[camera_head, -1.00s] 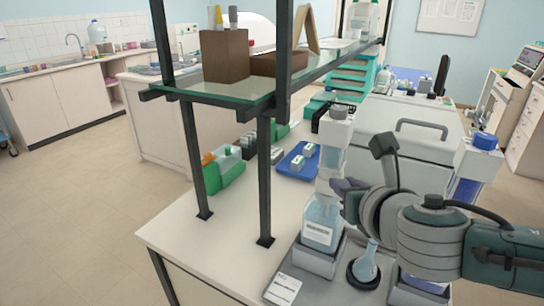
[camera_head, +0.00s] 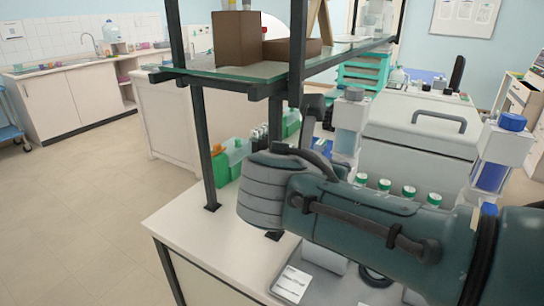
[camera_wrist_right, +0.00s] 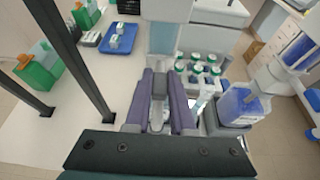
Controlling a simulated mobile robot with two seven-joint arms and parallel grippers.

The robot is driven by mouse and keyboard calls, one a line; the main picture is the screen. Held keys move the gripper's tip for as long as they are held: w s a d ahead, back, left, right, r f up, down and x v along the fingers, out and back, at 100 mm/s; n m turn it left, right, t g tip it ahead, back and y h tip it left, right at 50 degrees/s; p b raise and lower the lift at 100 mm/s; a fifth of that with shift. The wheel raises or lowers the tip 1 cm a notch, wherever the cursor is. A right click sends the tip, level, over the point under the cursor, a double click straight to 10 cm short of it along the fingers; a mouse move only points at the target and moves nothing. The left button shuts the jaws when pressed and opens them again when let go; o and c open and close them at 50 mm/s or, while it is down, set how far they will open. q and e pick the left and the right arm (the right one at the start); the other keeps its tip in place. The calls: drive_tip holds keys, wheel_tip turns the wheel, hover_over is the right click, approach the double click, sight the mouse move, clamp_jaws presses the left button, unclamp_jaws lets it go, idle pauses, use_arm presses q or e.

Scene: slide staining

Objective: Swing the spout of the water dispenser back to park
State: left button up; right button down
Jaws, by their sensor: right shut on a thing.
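In the right wrist view the clear dispenser body (camera_wrist_right: 163,38) is straight ahead of the fingers. My right gripper (camera_wrist_right: 160,100) has two purple fingers, shut on a grey piece (camera_wrist_right: 158,84) between them, which appears to be the dispenser's spout. Its exact direction is hard to tell. In the head view my right fingertips are hidden behind my own arm. My left gripper is not in view.
A blue-capped dispenser (camera_head: 500,150) stands to the right, its blue bottle (camera_wrist_right: 243,106) near my right fingers. Several green-capped jars (camera_head: 408,192) sit between. A dark shelf post (camera_head: 203,140) stands left of my arm.

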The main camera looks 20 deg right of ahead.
idle(0.4)
drive_tip(key=c, duration=0.8)
unclamp_jaws()
drive_tip(key=shift+o, duration=0.2)
drive_tip(key=shift+a, duration=0.1)
drive_tip(key=shift+s+a+r, duration=0.2)
drive_tip(key=shift+a, duration=0.1)
drive_tip(key=v, duration=0.9)
drive_tip(key=shift+p, duration=0.45)
drive_tip(key=shift+w, duration=0.1)
